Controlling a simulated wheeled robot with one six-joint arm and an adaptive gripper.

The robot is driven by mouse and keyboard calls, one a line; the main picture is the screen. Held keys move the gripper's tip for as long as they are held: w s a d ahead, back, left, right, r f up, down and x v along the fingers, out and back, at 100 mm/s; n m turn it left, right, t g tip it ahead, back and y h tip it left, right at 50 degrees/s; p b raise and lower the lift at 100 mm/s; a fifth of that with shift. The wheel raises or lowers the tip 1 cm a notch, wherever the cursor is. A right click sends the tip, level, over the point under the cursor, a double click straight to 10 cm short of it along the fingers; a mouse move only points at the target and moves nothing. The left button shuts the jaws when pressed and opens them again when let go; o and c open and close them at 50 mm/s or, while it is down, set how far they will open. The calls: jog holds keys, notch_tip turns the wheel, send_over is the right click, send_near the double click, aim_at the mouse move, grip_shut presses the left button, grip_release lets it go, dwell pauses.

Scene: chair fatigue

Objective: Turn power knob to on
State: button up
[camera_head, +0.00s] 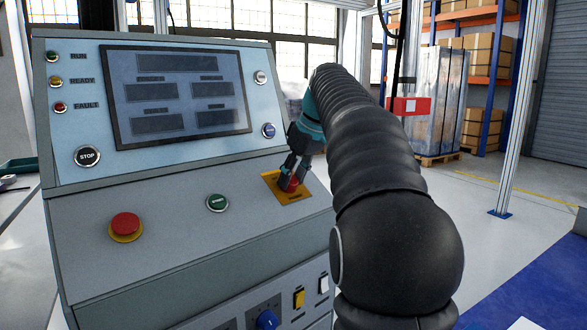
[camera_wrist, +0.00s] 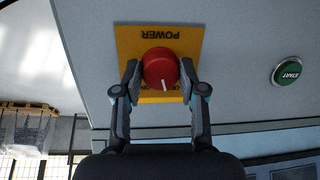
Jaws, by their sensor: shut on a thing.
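The red power knob (camera_wrist: 160,66) sits on a yellow plate (camera_wrist: 186,41) marked POWER, which appears upside down in the wrist view. A white mark on the knob points toward the bottom of that view, slightly right. My gripper (camera_wrist: 160,78) is shut on the knob, with one finger on each side. In the head view my gripper (camera_head: 291,184) reaches down to the knob (camera_head: 292,184) on its yellow plate (camera_head: 285,197), at the right of the console's sloped panel. The position labels on the plate are partly hidden and too small to read surely.
The grey console (camera_head: 170,245) carries a green START button (camera_head: 217,203), a red emergency button (camera_head: 125,225), a STOP button (camera_head: 87,156) and a dark display (camera_head: 175,95). A blue knob (camera_head: 267,320) and switches are on its lower front. Open floor lies to the right.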

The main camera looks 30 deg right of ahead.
jog(key=m+p, duration=0.3)
jog(key=m, duration=0.1)
jog(key=shift+r+m+y, duration=0.1)
jog(key=shift+m+y, duration=0.2)
jog(key=shift+y, duration=0.1)
jog(key=m, duration=0.2)
jog(key=m+p, duration=0.1)
jog(key=m, duration=0.1)
jog(key=shift+s+f+t+y, duration=0.1)
jog(key=shift+f+t+y, duration=0.1)
jog(key=shift+t+y, duration=0.15)
jog(key=shift+p, duration=0.3)
jog(key=o, duration=1.1)
jog(key=shift+d, duration=0.1)
jog(key=shift+o, duration=0.2)
jog(key=shift+r, duration=0.1)
jog(key=v, duration=1.1)
jog(key=shift+s+r, duration=0.25)
jog(key=shift+r, duration=0.1)
